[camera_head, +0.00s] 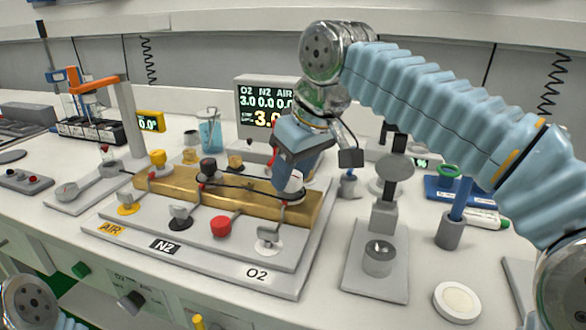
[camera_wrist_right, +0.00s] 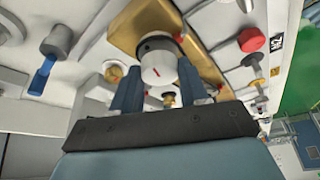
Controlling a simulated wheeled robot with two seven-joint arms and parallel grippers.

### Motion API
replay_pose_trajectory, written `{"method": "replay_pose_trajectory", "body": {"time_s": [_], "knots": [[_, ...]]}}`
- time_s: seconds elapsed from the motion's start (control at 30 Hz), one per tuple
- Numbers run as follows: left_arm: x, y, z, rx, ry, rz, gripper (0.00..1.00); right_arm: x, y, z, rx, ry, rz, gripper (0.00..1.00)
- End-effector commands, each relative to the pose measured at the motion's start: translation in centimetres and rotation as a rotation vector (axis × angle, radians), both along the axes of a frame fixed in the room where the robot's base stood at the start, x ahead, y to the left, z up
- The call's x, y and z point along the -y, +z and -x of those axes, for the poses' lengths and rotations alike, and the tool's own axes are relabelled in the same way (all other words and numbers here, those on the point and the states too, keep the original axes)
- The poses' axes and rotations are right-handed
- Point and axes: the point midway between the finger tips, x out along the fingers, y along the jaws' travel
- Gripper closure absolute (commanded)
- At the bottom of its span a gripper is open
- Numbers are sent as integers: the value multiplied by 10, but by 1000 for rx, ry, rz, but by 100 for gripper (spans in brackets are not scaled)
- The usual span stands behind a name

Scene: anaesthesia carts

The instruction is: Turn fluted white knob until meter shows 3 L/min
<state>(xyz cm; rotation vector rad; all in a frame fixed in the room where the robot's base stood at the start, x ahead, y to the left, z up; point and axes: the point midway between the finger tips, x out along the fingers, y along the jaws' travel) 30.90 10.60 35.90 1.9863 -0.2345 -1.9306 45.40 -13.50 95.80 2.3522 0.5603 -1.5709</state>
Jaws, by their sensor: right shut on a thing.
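The white knob (camera_head: 290,183) is at the right end of the brass block (camera_head: 165,186), on the O2 side. In the right wrist view the white knob (camera_wrist_right: 158,68) shows a red mark on its face; its fluting is too small to make out. My right gripper (camera_head: 297,172) is shut on it; in the right wrist view its blue fingers (camera_wrist_right: 158,88) stand on both sides of the knob. The meter (camera_head: 262,92) behind the block reads O2 3.0, N2 0.0 and AIR 0.0, with a large 3.0 below, partly hidden by my right arm. My left gripper is not in view.
A yellow knob (camera_head: 158,157) and a black knob (camera_head: 208,167) sit left along the block. A red cap (camera_head: 221,226) and toggle valves are on the panel in front. A grey stand (camera_head: 376,262) is close on the right. A dark hose crosses the block.

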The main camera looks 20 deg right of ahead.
Motion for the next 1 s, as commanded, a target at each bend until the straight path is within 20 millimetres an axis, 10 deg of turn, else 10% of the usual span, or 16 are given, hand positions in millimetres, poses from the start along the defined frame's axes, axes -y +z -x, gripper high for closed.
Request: {"method": "replay_pose_trajectory", "body": {"time_s": [0.1,0.13,0.27,0.67,1.0], "knots": [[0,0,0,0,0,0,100,0,0,0,-1,-1,0,87],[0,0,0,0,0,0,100,0,0,0,-1,-1,0,52],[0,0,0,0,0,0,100,0,0,0,-1,-1,0,32],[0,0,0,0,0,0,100,1,8,2,2,-2,-1,31],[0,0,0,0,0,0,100,15,81,29,3,-3,-2,31]]}}
